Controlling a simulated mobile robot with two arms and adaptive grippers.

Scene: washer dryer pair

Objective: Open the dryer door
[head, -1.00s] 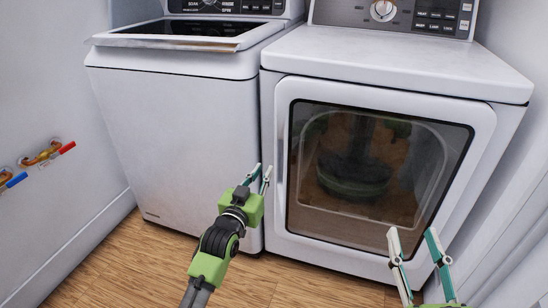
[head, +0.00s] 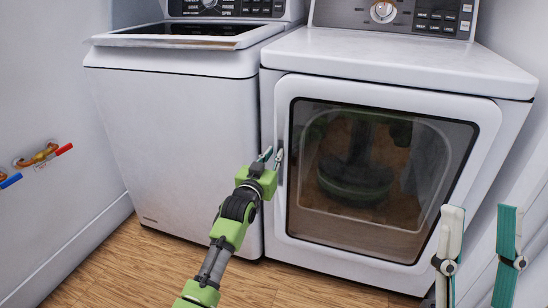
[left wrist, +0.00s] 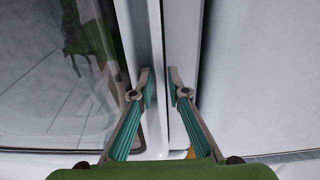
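The dryer (head: 400,55) is the white machine on the right. Its door (head: 484,135), with a dark window (head: 370,190), looks closed. The grip at the door's left edge (head: 280,120) is partly behind my left gripper (head: 272,156). That gripper is at this edge, at mid-height of the door. In the left wrist view, its two fingertips (left wrist: 160,82) stand apart, with the door's edge strip (left wrist: 156,50) at the gap between them. Contact cannot be told. My right gripper (head: 480,213) is open and empty, in front of the dryer's lower right.
A white washer (head: 165,130) with its lid (head: 190,40) stands close on the left of the dryer. A wall with red and blue valves (head: 40,158) is at far left, another wall (head: 520,150) at right. Wooden floor (head: 150,270) in front is clear.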

